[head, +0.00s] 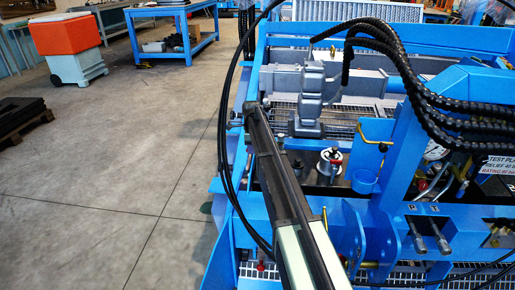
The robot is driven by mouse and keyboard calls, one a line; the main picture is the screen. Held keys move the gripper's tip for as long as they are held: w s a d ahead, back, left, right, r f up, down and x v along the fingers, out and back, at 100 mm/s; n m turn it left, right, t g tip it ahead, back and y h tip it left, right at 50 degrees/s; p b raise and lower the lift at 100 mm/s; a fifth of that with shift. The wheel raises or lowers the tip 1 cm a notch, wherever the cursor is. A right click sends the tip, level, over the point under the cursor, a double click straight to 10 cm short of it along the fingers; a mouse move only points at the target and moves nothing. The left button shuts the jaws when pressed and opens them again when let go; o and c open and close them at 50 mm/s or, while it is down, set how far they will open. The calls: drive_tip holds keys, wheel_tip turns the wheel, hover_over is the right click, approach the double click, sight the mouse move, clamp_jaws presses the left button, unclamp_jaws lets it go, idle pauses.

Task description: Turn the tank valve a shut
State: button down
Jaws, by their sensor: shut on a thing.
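A blue steel machine frame (455,41) fills the right of the head view. On its front panel, two metal levers (415,236) and (440,236) sit below small letter marks that look like P and T. Both levers hang down at a slant. I cannot tell from this view which fitting is tank valve a. I cannot make out my gripper or its fingertips in this view, nor anything held in it.
Thick black ribbed hoses (402,65) arch over the frame. A warning label (497,164) sits at the right edge. A silver capped cylinder (329,165) stands inside the frame. An orange-topped bin (66,35) and blue workbench (172,20) stand behind. Bare concrete floor (110,170) lies left.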

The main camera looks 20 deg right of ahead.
drive_tip(key=shift+w+d+m, duration=0.1)
drive_tip(key=shift+w+m, duration=0.05)
drive_tip(key=shift+m, duration=0.15)
drive_tip(key=c, duration=1)
unclamp_jaws()
drive_tip(key=shift+r, duration=0.1)
wheel_tip(320, 180, up, 11)
drive_tip(key=p, duration=1.1)
drive_tip(key=shift+f, duration=0.2)
